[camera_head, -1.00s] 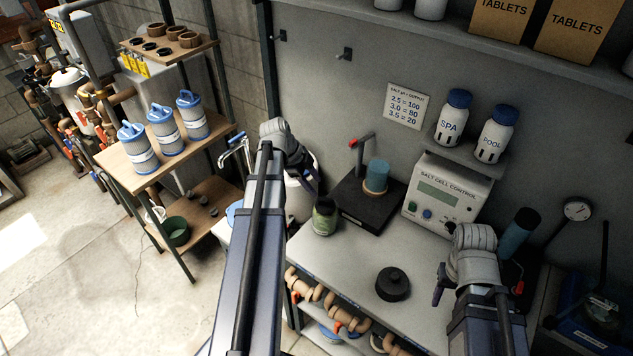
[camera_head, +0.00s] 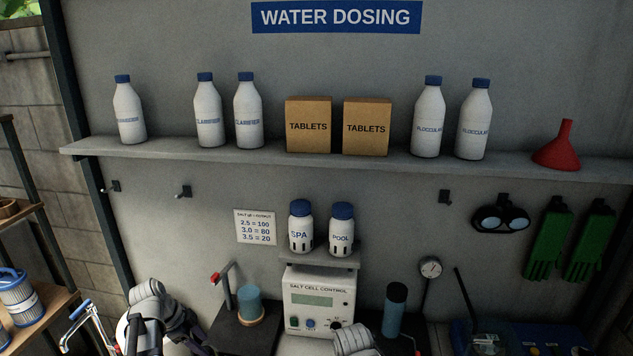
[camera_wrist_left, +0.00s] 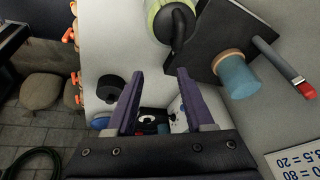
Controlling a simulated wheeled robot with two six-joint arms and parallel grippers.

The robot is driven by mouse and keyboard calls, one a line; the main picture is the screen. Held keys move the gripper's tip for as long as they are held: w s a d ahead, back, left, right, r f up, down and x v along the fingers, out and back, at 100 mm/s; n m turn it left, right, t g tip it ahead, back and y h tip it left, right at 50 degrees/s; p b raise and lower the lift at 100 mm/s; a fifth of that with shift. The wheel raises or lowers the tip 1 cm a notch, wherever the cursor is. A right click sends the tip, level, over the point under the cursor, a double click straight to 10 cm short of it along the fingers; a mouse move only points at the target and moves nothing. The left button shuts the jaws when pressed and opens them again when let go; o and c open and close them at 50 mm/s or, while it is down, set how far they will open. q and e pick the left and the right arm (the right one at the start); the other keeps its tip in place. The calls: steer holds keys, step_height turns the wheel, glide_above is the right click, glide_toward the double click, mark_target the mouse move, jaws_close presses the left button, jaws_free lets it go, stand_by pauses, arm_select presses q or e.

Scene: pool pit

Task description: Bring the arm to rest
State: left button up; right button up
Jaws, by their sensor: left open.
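My left gripper (camera_head: 195,330) is at the bottom left in the head view, raised in front of the bench. In the left wrist view its two purple fingers (camera_wrist_left: 160,76) are spread apart with nothing between them. The top of my right arm's wrist (camera_head: 355,341) shows at the bottom edge of the head view, but its fingers are out of the picture.
A salt cell control box (camera_head: 318,300) stands behind the arms. Left of it is a black stand with a blue cylinder (camera_head: 249,303). A dark round cap (camera_wrist_left: 110,87) and a green-rimmed jar (camera_wrist_left: 172,20) lie below my left gripper. A shelf (camera_head: 300,160) runs above.

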arm_select(q)
steer(key=s+d+f+n+g+y+b, duration=0.1)
steer(key=s+d+f+n+b, duration=0.1)
steer(key=d, duration=0.7)
steer(key=s+d+f+n+g+y+b, duration=0.1)
steer(key=s+d+f+n+y+b, duration=0.1)
steer(key=s+d+f+n, duration=0.2)
steer(key=s+d+f+n+y+b, duration=0.2)
steer(key=s+d, duration=0.5)
steer(key=d, duration=0.8)
steer(key=shift+s+f+n+g+b, duration=0.25)
steer(key=shift+f+n+g+b, duration=0.15)
steer(key=shift+f+n+b, duration=0.4)
